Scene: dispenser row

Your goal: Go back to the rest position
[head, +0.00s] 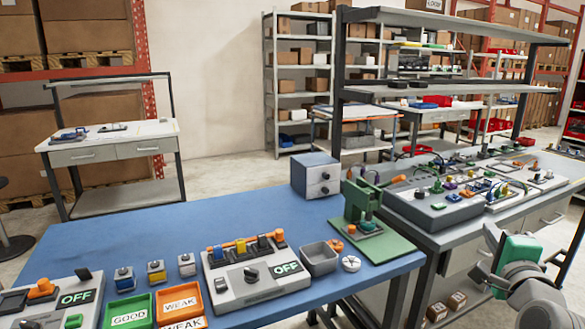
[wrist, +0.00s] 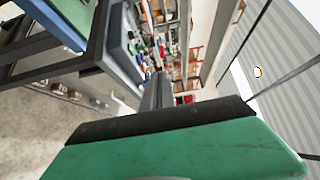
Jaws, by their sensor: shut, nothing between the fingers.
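My gripper (wrist: 158,92) shows in the wrist view as narrow grey fingers beyond a dark band and a green housing. The fingers are together and nothing is held between them. In the head view my arm with its green part is at the lower right, in front of the grey workbench (head: 437,232) and to the right of the blue table (head: 150,235). My gripper appears clear of both tables and touches nothing that I can see. Part of my arm is cut off by the bottom edge of the head view.
The blue table bears a green press (head: 362,205), a grey drawer box (head: 316,175), a switch panel (head: 255,272), a grey bin (head: 319,258), a green GOOD tray (head: 128,312) and an orange WEAK tray (head: 181,303). Several devices crowd the grey workbench. Bare floor shows behind the blue table.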

